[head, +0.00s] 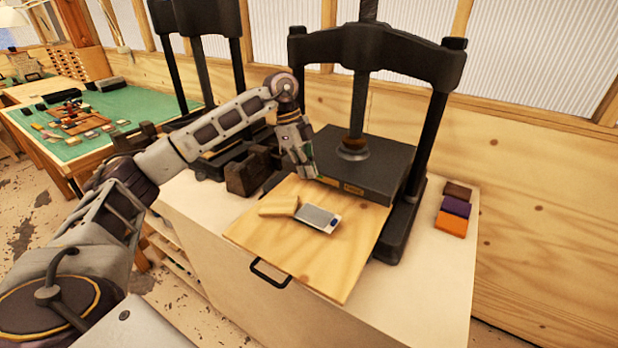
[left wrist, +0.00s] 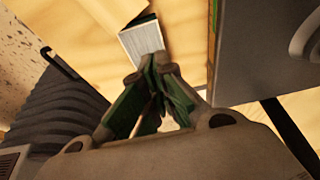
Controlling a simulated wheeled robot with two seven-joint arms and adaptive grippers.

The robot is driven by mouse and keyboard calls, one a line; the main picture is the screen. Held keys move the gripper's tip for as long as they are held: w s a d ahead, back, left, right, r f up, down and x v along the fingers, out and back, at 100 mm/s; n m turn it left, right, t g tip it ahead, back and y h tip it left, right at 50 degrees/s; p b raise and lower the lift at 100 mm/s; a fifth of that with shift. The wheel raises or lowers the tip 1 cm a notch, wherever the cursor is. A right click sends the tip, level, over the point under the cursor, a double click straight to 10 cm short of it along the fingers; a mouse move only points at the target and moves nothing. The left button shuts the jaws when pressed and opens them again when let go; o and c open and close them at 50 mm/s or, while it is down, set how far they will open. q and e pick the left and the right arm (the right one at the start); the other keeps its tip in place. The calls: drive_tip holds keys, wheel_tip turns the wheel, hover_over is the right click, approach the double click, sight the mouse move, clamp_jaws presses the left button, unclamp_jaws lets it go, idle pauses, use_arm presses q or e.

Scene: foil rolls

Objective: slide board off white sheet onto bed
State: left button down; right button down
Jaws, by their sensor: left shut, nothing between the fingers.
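A wide light-wood panel (head: 340,270) extends out from under the press on the cabinet top. On it lie a small pale wooden piece (head: 278,206) and a flat white-grey piece (head: 317,217) with a dark blue end, close side by side. I cannot tell which piece is the board or whether one overlaps the other. In the left wrist view the white-grey piece (left wrist: 142,38) lies just beyond the fingertips. My left gripper (head: 311,176) is shut and empty, at the platen's front edge, behind both pieces; its fingers also show in the left wrist view (left wrist: 158,84). My right gripper is out of view.
The black press (head: 376,155) stands behind the panel, its heavy plate and posts close to my left gripper. Brown, purple and orange blocks (head: 454,208) lie at the right. A black handle (head: 270,272) projects at the front. A green-topped bench (head: 105,105) is far left.

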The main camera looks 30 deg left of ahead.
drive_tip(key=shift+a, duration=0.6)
